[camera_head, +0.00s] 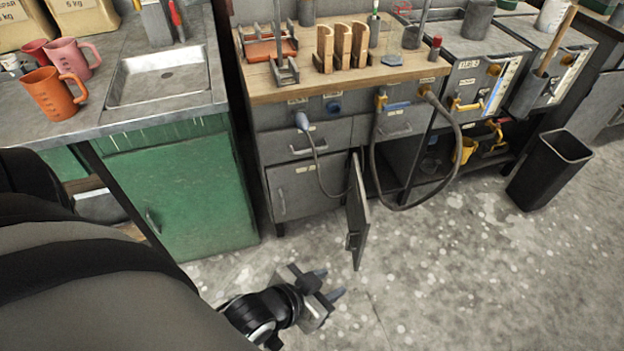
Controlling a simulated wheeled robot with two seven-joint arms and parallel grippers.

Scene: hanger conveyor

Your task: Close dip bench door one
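The dip bench (272,117) is a grey cabinet with a wooden top, in the middle of the view. One grey door (357,212) of its lower part stands swung open, seen nearly edge-on, jutting toward me. The lower front to its left, a closed grey door (305,188), is flush with the bench. My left gripper (330,283) is low over the floor, in front of and a little left of the open door's lower end. Its two fingers are apart, with nothing between them. It appears clear of the door. My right gripper is out of view.
A green cabinet (185,190) with a sink stands left of the bench. A hose (455,165) hangs from the bench front near the open door. A black bin (549,170) stands at the right. The speckled floor (450,280) in front is clear.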

